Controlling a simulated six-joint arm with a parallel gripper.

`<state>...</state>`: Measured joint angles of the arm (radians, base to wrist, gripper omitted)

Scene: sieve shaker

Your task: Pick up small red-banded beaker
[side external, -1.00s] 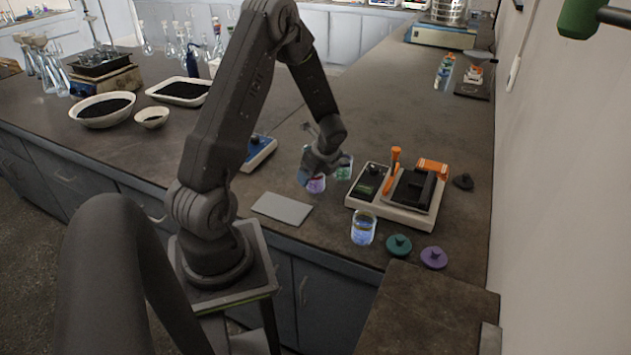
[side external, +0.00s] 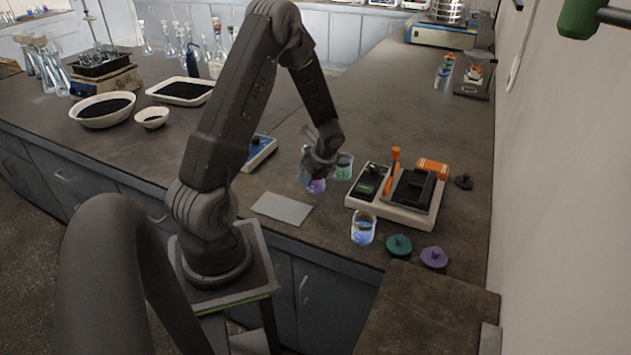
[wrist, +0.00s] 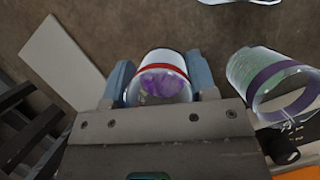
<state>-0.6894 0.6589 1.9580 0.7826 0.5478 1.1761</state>
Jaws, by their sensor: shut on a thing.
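The small red-banded beaker (wrist: 163,67) stands out in the wrist view, with a red band near its rim and purple contents. In the side view its purple lower part (side external: 317,187) shows below my gripper (side external: 318,168), and the rest is mostly hidden. My gripper's blue fingers (wrist: 160,80) lie on both sides of the beaker and are shut on it. I cannot tell for sure whether its base touches the bench.
A purple-banded beaker with green contents (wrist: 278,82) stands close to the right; it also shows in the side view (side external: 344,167). A flat grey plate (side external: 282,209) lies to the left. A device (side external: 398,200) and a beaker with blue contents (side external: 362,232) are at the right.

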